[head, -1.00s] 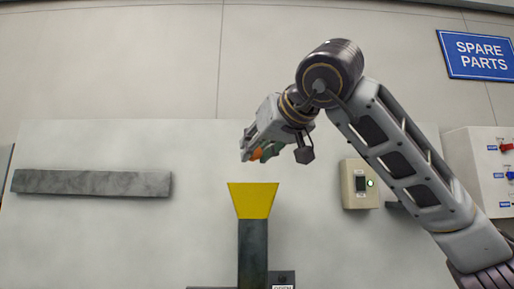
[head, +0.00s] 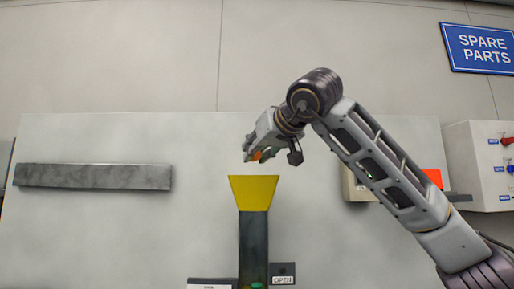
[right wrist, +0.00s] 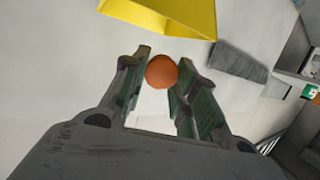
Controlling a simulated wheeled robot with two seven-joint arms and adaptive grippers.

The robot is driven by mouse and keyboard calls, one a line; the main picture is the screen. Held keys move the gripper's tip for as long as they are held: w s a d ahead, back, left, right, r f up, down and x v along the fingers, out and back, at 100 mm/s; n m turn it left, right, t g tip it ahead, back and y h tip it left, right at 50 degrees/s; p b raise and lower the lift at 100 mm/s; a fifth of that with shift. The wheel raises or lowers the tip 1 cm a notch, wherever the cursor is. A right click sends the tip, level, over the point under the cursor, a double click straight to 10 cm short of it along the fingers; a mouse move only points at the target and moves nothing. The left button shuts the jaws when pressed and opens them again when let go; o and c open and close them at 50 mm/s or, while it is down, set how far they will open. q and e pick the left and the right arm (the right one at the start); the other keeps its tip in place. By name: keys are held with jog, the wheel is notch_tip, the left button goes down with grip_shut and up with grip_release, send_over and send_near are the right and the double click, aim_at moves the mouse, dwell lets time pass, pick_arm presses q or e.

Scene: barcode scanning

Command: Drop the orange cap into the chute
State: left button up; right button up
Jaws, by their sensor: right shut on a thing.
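The orange cap (right wrist: 161,71) is held between the fingertips of my right gripper (right wrist: 160,75) in the right wrist view. In the head view, a small part of the cap (head: 257,155) shows at the tips of my right gripper (head: 255,153), which is shut on it. The chute has a yellow funnel (head: 254,192) on top of a dark upright duct (head: 253,240). The gripper is just above the funnel's mouth in the head view; the depth offset is hard to tell. The funnel's yellow edge (right wrist: 165,14) also shows at the top of the right wrist view. My left gripper is out of view.
A grey bar (head: 95,177) is fixed on the pale panel at the left. A beige switch box (head: 352,183) is partly behind my right arm. A white control box (head: 478,160) stands at the right. An "OPEN" label (head: 283,280) is beside the duct's base.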

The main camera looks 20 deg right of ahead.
jog(key=shift+w+d+f, duration=0.1)
jog(key=shift+w+d, duration=0.15)
jog(key=shift+w, duration=0.55)
jog(key=shift+w+d+f, duration=0.1)
jog(key=shift+w+d, duration=0.1)
jog(key=shift+w, duration=0.6)
jog(key=shift+w+d+f, duration=0.1)
jog(key=shift+w+d, duration=0.15)
jog(key=shift+w, duration=0.55)
jog(key=o, duration=0.8)
jog(key=shift+s+r, duration=0.1)
jog(key=shift+s, duration=0.05)
jog(key=v, duration=1.1)
jog(key=shift+s, duration=0.3)
